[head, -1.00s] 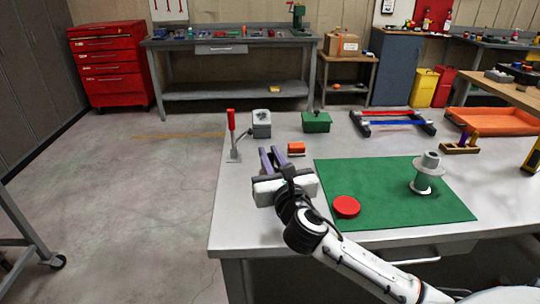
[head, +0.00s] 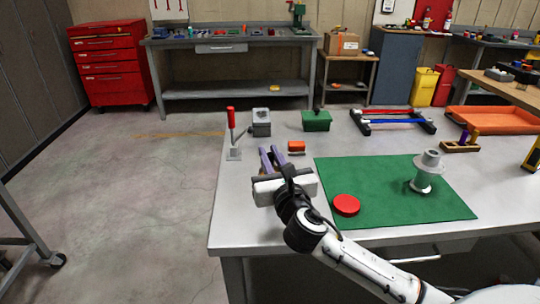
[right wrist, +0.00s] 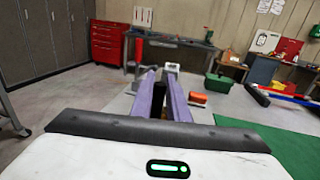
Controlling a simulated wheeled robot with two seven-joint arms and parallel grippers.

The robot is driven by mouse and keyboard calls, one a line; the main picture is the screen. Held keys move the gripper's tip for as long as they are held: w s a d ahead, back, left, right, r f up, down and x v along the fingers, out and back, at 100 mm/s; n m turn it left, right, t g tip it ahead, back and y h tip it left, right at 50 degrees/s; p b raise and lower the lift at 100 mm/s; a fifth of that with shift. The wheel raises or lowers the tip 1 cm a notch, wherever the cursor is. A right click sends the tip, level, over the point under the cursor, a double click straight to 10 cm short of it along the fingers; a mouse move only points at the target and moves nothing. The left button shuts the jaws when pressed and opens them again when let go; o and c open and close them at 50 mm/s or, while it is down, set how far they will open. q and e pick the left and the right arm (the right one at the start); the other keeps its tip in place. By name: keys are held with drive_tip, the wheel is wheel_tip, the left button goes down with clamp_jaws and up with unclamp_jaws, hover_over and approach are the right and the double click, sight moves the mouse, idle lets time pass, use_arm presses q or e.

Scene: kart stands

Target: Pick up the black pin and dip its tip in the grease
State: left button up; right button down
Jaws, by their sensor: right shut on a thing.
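My right gripper (head: 273,158) reaches in over the front left of the grey table, its two purple fingers pointing away from me. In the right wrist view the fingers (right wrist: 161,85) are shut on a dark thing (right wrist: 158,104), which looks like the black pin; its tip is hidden. In the head view the fingers and the gripper body hide it. I cannot tell for sure which thing holds the grease; a round red tin (head: 346,205) lies on the green mat. My left gripper is out of view.
A red-handled toggle clamp (head: 232,135), a grey box (head: 261,122), a green box (head: 317,121) and an orange block (head: 297,147) stand beyond the gripper. A grey flanged part (head: 427,172) stands on the green mat (head: 390,212). An orange tray (head: 492,121) is at the right.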

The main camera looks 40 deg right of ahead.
sight(270, 154)
drive_tip(key=shift+r+p, duration=2.55)
drive_tip(key=shift+p, duration=0.45)
drive_tip(key=shift+r, duration=0.95)
